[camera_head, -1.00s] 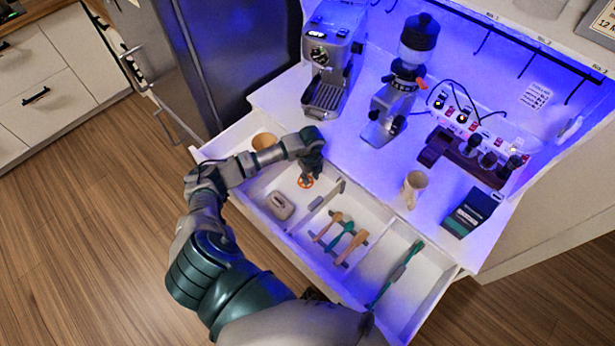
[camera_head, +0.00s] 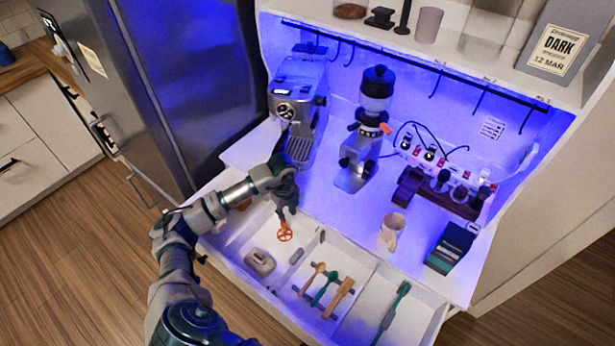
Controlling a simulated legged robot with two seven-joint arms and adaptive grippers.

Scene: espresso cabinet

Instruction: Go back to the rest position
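My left gripper (camera_head: 285,208) points down over the left part of the open white drawer (camera_head: 278,303). An orange ring-shaped piece (camera_head: 285,232) shows just below its fingertips. I cannot tell whether the ring is held or lies in the drawer. The fingers are small and dark, so whether they are open or shut is unclear. My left arm comes in from the bottom left and crosses the drawer's left end. It partly hides a brownish round item there. My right gripper is not in view.
The drawer also holds a grey block (camera_head: 260,262), several wooden and green-handled tools (camera_head: 324,288) and a green stick (camera_head: 393,312). On the counter stand an espresso machine (camera_head: 297,100), a grinder (camera_head: 372,125), a beige mug (camera_head: 391,231) and a dark box (camera_head: 451,247).

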